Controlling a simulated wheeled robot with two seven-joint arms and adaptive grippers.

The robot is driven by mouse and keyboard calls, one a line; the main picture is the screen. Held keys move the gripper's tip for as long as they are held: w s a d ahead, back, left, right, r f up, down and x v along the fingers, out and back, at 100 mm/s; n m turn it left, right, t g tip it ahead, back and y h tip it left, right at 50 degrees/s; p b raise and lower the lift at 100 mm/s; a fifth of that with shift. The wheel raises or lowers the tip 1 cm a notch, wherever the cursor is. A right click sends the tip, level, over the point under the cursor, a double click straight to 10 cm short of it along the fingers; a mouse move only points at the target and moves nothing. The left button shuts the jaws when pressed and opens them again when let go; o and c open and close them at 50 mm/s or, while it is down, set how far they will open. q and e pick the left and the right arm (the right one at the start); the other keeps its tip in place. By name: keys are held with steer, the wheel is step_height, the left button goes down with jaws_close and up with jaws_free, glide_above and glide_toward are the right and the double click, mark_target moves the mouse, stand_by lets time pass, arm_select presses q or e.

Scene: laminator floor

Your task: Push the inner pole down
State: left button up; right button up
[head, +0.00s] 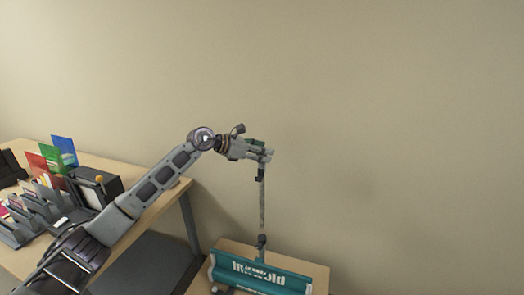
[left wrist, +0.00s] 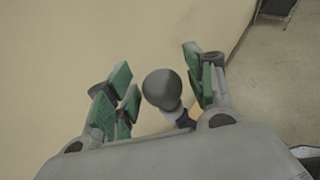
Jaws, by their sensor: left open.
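A thin upright pole (head: 262,205) rises from the teal unit with white lettering (head: 262,275) on a low wooden table. My left gripper (head: 266,155) is at the top of the pole, with its fingers reaching to the right over it. In the left wrist view, the dark rounded top of the pole (left wrist: 161,89) sits between the spread green-padded fingers of my left gripper (left wrist: 160,95). The fingers are open and a gap shows on both sides of the knob. Where an inner pole begins is too small to tell. My right gripper is not in view.
A wooden desk (head: 150,200) on the left holds file holders, a dark box (head: 95,187) and red, green and blue sheets (head: 64,150). A plain wall stands behind. The space right of the pole is clear.

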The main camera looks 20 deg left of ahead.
arm_select(q)
steer(key=shift+w+d, duration=0.1)
jaws_close()
stand_by(0.4)
steer(key=shift+f, duration=0.15)
